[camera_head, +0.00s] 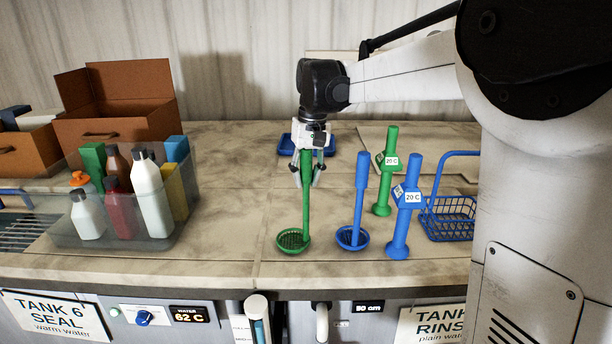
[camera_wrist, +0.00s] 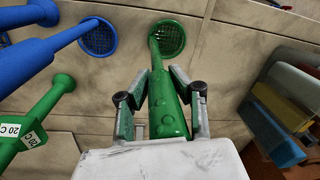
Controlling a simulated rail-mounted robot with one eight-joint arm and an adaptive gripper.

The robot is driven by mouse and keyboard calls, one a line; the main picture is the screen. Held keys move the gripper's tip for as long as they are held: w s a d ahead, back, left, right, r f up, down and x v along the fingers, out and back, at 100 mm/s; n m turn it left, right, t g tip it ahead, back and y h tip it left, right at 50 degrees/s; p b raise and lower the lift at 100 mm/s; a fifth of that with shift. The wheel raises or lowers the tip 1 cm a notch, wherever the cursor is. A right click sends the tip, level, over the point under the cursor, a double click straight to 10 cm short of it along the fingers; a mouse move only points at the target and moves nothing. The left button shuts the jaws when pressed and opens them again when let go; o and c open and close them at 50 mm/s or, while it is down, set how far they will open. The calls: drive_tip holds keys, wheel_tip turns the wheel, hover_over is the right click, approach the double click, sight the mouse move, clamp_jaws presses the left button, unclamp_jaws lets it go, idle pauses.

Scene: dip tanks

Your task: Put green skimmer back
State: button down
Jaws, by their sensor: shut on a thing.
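The green skimmer (camera_head: 306,205) stands upright, with its round mesh bowl (camera_head: 292,240) low at or just above the counter; I cannot tell whether it touches. My gripper (camera_head: 307,172) is shut on the upper part of its handle. In the wrist view, my gripper (camera_wrist: 165,105) has a finger on each side of the green handle (camera_wrist: 167,90), and the green bowl (camera_wrist: 168,38) lies beyond it. The blue skimmer (camera_head: 358,200) stands upright just to the right, its bowl beside the green one with a gap between.
A green thermometer (camera_head: 383,180) and a blue one (camera_head: 404,210) stand right of the blue skimmer. A blue basket (camera_head: 450,218) is further right. A blue tray (camera_head: 287,145) lies behind my gripper. A clear bin (camera_head: 115,230) of bottles stands left. Counter between bin and green skimmer is clear.

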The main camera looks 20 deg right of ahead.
drive_tip(key=shift+f, duration=0.1)
drive_tip(key=c, duration=2)
unclamp_jaws()
drive_tip(key=shift+f, duration=0.1)
drive_tip(key=o, duration=0.5)
drive_tip(key=shift+c, duration=0.2)
drive_tip(key=r, duration=0.4)
drive_tip(key=r+b, duration=0.1)
drive_tip(key=r, duration=0.3)
drive_tip(key=d+r, duration=0.1)
drive_tip(key=r, duration=0.3)
drive_tip(key=shift+s+r, duration=0.1)
drive_tip(key=shift+r, duration=0.1)
